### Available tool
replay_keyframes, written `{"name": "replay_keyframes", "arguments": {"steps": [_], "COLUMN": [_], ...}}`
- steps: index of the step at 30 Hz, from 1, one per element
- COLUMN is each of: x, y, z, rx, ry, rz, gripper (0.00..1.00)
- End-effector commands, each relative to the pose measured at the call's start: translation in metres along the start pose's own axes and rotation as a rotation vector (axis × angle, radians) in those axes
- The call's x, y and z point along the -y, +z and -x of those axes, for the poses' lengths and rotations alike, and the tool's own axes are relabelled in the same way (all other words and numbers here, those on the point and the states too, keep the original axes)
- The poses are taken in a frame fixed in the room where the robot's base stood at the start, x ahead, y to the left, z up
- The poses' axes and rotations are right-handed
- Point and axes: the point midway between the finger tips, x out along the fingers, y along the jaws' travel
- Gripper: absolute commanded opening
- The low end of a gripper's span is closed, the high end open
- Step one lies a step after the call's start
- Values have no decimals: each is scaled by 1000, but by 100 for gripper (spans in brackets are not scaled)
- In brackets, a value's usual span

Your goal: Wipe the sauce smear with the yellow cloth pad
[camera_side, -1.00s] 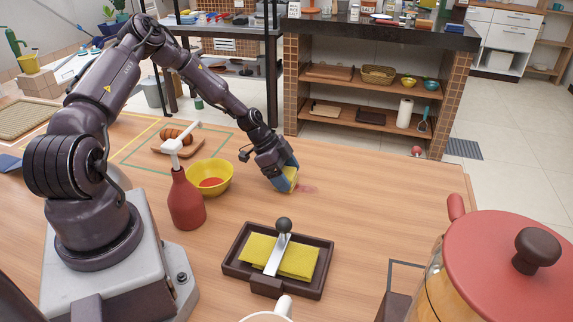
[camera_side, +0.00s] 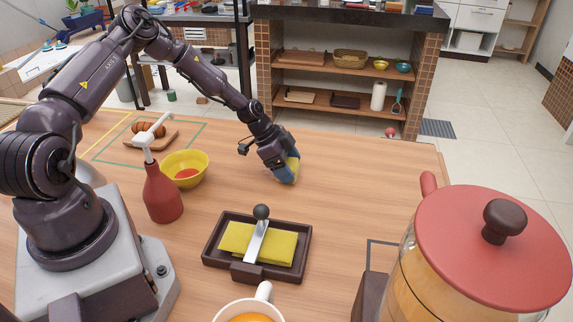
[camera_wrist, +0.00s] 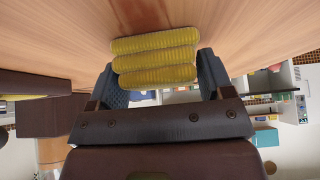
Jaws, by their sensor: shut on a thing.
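My gripper (camera_side: 288,172) is shut on the yellow cloth pad (camera_side: 294,164) and holds it low at the wooden table, right of the yellow bowl. In the wrist view the ridged yellow pad (camera_wrist: 155,57) sits between my two blue-grey fingers, against or just above the wood; I cannot tell whether it touches. No sauce smear shows clearly in the side view. A faint darker reddish patch (camera_wrist: 138,12) lies beyond the pad in the wrist view; I cannot tell whether it is sauce or wood grain.
A yellow bowl (camera_side: 203,167) of red sauce and a red bottle (camera_side: 163,195) stand left of my gripper. A dark tray (camera_side: 212,259) with folded yellow cloth lies in front. A red-lidded jar (camera_side: 420,285) and white cup (camera_side: 222,314) are nearer.

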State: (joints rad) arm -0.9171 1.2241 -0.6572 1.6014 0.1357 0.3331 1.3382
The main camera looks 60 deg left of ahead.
Motion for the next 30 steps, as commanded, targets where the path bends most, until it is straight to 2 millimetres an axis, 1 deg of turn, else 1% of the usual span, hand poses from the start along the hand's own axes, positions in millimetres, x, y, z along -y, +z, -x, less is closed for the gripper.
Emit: {"name": "replay_keyframes", "arguments": {"steps": [1,23,25,27,30], "x": [0,0,0,0,0], "y": [6,62,58,48,44], "z": [3,39,42,57,63], "rx": [1,1,1,3,2], "ry": [0,0,-1,-3,-2], "rz": [3,3,-1,-3,-2], "gripper": [52,52,52,52,52]}}
